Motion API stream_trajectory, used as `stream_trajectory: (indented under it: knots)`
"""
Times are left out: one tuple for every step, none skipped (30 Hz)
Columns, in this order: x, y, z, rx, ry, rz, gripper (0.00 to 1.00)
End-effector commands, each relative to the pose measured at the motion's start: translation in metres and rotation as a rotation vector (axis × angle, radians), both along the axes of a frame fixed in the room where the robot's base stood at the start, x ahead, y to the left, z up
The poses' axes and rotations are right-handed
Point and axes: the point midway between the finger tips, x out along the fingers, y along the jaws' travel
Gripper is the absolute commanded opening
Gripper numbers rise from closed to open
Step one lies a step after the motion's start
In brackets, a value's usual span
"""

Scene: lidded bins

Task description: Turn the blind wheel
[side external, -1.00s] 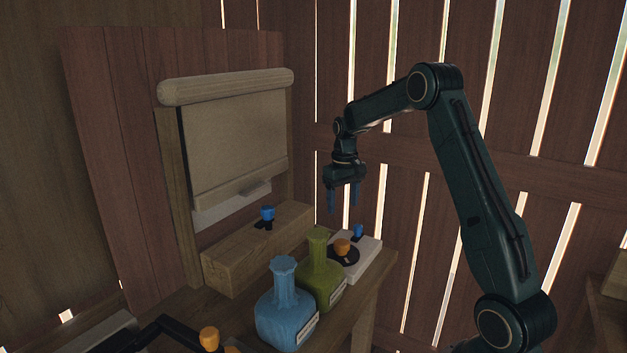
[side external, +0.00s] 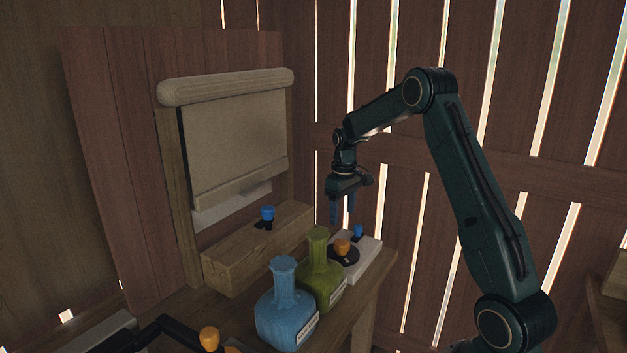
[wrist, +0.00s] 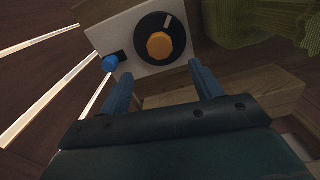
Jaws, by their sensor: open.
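A black wheel (side external: 343,257) with an orange knob (side external: 342,246) sits on a white box (side external: 369,256) at the table's right end. In the wrist view the wheel (wrist: 146,25) has a white mark on its rim, and the orange knob (wrist: 159,46) is at its middle. A small blue knob (wrist: 110,63) stands beside it on the box. The beige blind (side external: 240,145) hangs in a wooden frame, mostly lowered. My gripper (side external: 342,218) is open and empty, pointing down above the white box, apart from the wheel. Its fingers (wrist: 161,73) also show in the wrist view.
A green flask (side external: 319,275) and a blue flask (side external: 285,312) stand left of and in front of the wheel. A wooden block (side external: 240,255) with another blue knob (side external: 267,213) lies below the blind. A slatted wall stands behind.

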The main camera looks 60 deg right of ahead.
Motion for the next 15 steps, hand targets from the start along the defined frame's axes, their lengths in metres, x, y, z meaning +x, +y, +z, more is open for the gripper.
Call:
stream_trajectory:
  knots:
    - [0.000,0.000,-0.008,0.001,0.003,0.000,0.65]
    - [0.000,0.000,-0.013,0.002,0.004,0.000,0.65]
    - [-0.001,0.000,-0.019,0.002,0.004,0.000,0.65]
    - [-0.001,0.000,-0.023,0.001,0.004,0.000,0.65]
    - [-0.001,0.000,-0.028,0.002,0.004,0.000,0.65]
    - [0.000,0.000,-0.034,0.001,0.004,0.000,0.65]
    - [0.000,0.000,-0.039,0.001,0.004,0.000,0.65]
    - [-0.001,0.000,-0.043,0.001,0.004,0.000,0.65]
    - [-0.001,0.000,-0.050,0.001,0.004,0.000,0.65]
    - [-0.001,0.000,-0.055,0.003,0.005,0.000,0.65]
    - [-0.001,0.000,-0.059,0.001,0.004,0.000,0.65]
    - [-0.001,0.000,-0.065,0.001,0.004,0.000,0.65]
    - [-0.001,0.000,-0.070,0.001,0.004,0.000,0.65]
    - [0.000,0.000,-0.074,0.001,0.004,0.000,0.65]
    - [-0.001,0.000,-0.079,0.001,0.003,0.000,0.65]
